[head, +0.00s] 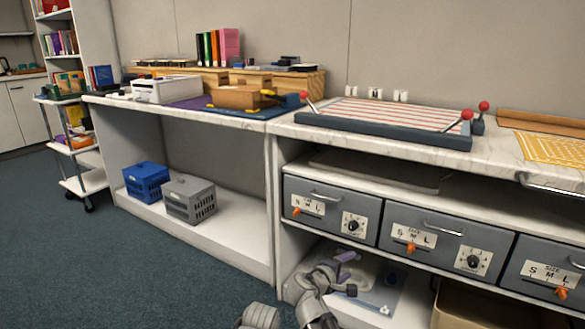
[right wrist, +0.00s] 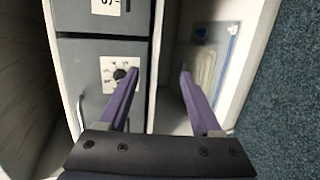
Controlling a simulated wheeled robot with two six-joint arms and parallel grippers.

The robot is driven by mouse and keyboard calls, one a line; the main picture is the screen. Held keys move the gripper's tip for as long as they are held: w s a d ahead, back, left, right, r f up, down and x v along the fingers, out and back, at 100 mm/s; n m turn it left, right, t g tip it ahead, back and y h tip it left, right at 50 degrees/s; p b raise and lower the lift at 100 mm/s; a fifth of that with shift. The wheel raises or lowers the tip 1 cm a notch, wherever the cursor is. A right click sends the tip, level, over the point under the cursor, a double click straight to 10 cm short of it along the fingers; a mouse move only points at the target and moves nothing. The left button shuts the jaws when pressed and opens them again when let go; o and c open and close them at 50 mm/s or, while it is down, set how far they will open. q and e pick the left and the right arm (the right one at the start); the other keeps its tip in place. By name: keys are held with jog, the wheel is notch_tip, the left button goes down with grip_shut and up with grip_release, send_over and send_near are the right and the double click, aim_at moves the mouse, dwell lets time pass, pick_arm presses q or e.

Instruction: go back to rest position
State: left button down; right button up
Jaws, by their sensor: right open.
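My right gripper (head: 348,272) shows low in the head view, in front of the open lower shelf under the grey drawers. Its purple fingers are apart and nothing is between them. In the right wrist view the gripper (right wrist: 160,75) is open and empty, with a grey drawer front behind one finger and the lower shelf opening behind the other. My left gripper is not in view.
Grey drawers (head: 440,238) with dials sit under the white counter (head: 390,145). A striped board (head: 395,117) with red-knobbed levers stands on top. Blue (head: 146,182) and grey (head: 190,200) crates rest on a low shelf. The carpet (head: 130,270) is clear at left.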

jog(key=s+a+m+g+y+p, duration=0.35)
jog(key=s+a+g+p, duration=0.2)
jog(key=s, duration=0.55)
jog(key=s+a+m+g+y+p, duration=0.3)
jog(key=s+a+g+y+p, duration=0.25)
jog(key=s, duration=0.55)
pick_arm(q)
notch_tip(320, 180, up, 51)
jog(key=p, duration=3.7)
jog(key=shift+p, duration=0.4)
pick_arm(e)
notch_tip(320, 180, up, 37)
jog(key=s+a, duration=0.1)
jog(key=a, duration=0.1)
jog(key=shift+t+h, duration=0.4)
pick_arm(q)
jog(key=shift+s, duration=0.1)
